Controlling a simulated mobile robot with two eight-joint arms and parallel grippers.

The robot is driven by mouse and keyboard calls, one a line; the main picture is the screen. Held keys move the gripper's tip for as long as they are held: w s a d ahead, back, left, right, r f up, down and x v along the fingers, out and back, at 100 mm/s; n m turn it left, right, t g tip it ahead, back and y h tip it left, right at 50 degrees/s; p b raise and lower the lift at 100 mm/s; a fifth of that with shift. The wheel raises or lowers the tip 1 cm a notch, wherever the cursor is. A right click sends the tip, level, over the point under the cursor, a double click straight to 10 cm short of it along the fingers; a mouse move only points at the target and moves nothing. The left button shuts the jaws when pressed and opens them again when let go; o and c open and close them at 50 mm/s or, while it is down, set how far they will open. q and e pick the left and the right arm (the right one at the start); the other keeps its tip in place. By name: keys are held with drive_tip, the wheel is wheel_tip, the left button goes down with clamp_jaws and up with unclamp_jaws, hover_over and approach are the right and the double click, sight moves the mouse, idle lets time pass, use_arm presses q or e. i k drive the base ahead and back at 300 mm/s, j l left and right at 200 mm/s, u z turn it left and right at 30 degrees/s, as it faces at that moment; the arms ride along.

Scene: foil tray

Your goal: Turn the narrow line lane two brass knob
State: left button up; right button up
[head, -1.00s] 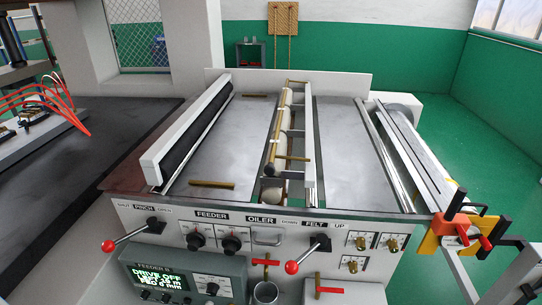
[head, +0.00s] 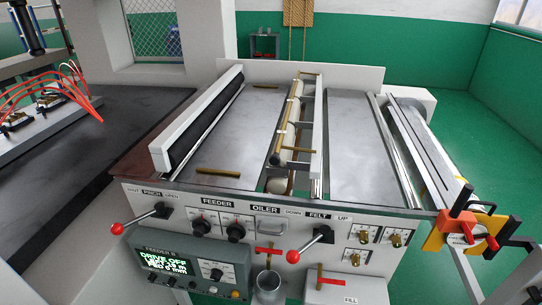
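One is at the upper left (head: 363,237), one at the upper right (head: 396,240) and one at the lower left (head: 358,256). Their plate labels are too small to read, so I cannot tell which is lane two. Neither of my grippers shows in the head view.
Levers with red balls stick out at the left (head: 117,229) and middle (head: 292,256) of the panel. A grey control box (head: 195,265), a metal cup (head: 269,285) and a white FILL box (head: 340,288) sit below. An orange-red clamp (head: 458,226) is at right.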

sight(395, 238)
drive_tip(key=k+l+z, duration=0.15)
drive_tip(key=z, duration=0.25)
drive_tip(key=k+l+z, duration=0.15)
drive_tip(key=z, duration=0.3)
